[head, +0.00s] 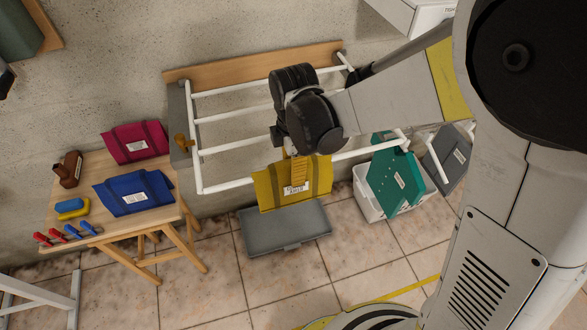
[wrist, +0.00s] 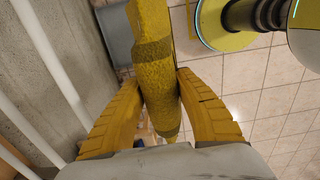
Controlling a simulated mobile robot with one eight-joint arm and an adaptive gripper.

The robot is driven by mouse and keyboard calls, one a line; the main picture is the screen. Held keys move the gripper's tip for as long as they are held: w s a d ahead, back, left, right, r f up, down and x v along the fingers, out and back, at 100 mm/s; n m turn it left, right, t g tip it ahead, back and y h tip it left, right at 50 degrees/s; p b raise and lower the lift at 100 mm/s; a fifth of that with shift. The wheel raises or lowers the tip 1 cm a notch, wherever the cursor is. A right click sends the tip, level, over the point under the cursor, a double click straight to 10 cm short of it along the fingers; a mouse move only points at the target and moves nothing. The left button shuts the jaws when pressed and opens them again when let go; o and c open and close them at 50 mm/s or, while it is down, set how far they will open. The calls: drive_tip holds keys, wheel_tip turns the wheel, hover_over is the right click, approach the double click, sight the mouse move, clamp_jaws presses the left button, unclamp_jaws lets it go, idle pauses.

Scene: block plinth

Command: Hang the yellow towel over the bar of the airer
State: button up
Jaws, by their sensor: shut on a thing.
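My gripper (head: 298,172) is shut on the yellow towel (head: 268,188). The towel hangs folded from the fingers, with a white label on its front. In the wrist view the towel (wrist: 157,70) sits between the two yellow fingers of my gripper (wrist: 160,95). The airer (head: 196,130) is a white rack on a wooden wall board, with several bars. In the head view the towel is at its front bar (head: 232,184) and covers part of it. In the wrist view the white bars (wrist: 48,45) run to the left of the towel, with a gap between.
A grey box (head: 285,230) is on the tiles below the towel. A white crate (head: 365,200) with a teal cloth (head: 393,183) is right, near a grey cloth (head: 450,157). A wooden table (head: 100,180) at left holds pink (head: 133,143) and blue (head: 133,193) cloths.

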drive_tip(key=shift+f, duration=0.15)
drive_tip(key=shift+f+b, duration=0.6)
drive_tip(key=shift+b, duration=0.05)
drive_tip(key=o, duration=1.8)
drive_tip(key=shift+o, duration=0.2)
drive_tip(key=shift+r, duration=0.1)
drive_tip(key=shift+r+p, duration=1.95)
drive_tip(key=shift+r, duration=0.55)
